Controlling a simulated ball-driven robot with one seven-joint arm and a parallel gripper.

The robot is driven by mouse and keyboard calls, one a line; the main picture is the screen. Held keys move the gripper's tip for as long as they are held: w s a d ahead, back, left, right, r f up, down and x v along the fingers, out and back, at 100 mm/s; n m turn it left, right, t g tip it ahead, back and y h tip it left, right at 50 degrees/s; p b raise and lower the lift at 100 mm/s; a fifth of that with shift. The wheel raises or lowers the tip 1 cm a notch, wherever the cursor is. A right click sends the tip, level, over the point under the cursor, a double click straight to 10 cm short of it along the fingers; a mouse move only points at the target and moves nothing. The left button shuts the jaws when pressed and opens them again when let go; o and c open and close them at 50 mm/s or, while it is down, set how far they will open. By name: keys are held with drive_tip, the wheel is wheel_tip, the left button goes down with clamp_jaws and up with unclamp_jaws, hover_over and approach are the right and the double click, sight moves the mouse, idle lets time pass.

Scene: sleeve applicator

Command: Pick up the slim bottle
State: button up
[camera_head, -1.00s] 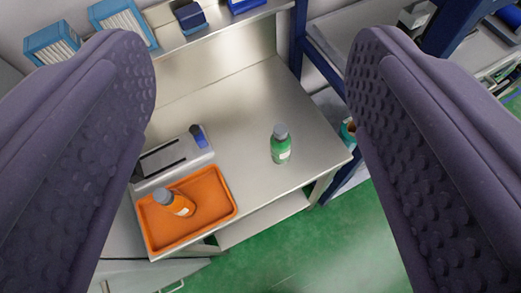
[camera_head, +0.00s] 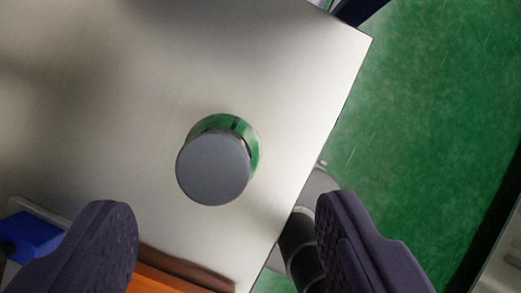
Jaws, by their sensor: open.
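A green bottle (camera_head: 241,127) with a wide grey cap (camera_head: 213,168) stands on the steel table, seen almost straight from above. The cap hides most of its body. It is the only bottle in view now. My gripper (camera_head: 224,212) is open and empty. Its two dark purple fingers reach in from the bottom of the picture, one to the lower left of the bottle and one to the lower right. The cap lies just above the gap between the fingertips in the picture, and I see no contact.
The steel table (camera_head: 110,90) is clear around the bottle; its edge runs down to the right of it, with green floor (camera_head: 430,120) beyond. An orange tray (camera_head: 170,278) shows partly at the bottom, between the fingers. A blue part (camera_head: 32,236) shows at lower left.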

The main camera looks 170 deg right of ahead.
sight(211, 177)
drive_tip(key=x, duration=0.6)
drive_tip(key=shift+w+a, duration=0.15)
drive_tip(key=shift+w, duration=0.2)
drive_tip(key=shift+c, duration=0.5)
clamp_jaws()
